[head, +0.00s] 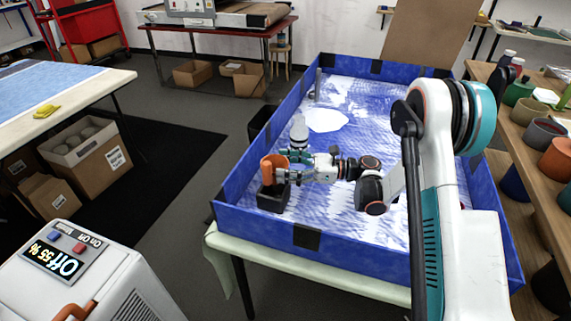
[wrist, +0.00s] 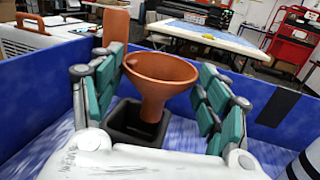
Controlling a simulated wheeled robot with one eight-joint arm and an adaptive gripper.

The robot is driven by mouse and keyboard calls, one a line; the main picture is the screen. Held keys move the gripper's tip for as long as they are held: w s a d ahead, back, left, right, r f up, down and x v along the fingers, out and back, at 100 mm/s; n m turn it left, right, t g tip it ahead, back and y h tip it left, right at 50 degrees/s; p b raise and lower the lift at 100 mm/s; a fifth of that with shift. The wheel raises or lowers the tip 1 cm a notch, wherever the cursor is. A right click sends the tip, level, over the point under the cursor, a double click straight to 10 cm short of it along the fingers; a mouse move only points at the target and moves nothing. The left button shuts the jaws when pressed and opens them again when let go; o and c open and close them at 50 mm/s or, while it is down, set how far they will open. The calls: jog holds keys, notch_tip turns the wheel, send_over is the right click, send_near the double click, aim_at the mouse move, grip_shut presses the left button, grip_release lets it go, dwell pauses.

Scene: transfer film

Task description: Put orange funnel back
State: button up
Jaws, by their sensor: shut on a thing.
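The orange funnel (head: 268,170) is upright at the near left corner of the blue-walled tray (head: 300,232). It also shows in the wrist view (wrist: 160,80), wide mouth up. A black square holder (head: 273,197) is directly below it. In the wrist view the funnel's lower end is within the outline of the holder (wrist: 130,122); how deep its spout sits is hidden. My gripper (head: 284,162) reaches in from the right, with its teal-padded fingers on either side of the funnel, shut on it. The fingers flank the cone in the wrist view (wrist: 164,68).
A grey-white cylinder (head: 299,131) stands in the tray just behind my gripper. A grey post (head: 318,86) stands farther back, near a white patch (head: 327,120). The tray's blue walls rise close to the holder. A wooden shelf with pots (head: 545,130) is at the right.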

jog(key=o, duration=1.1)
jog(key=shift+r, duration=0.1)
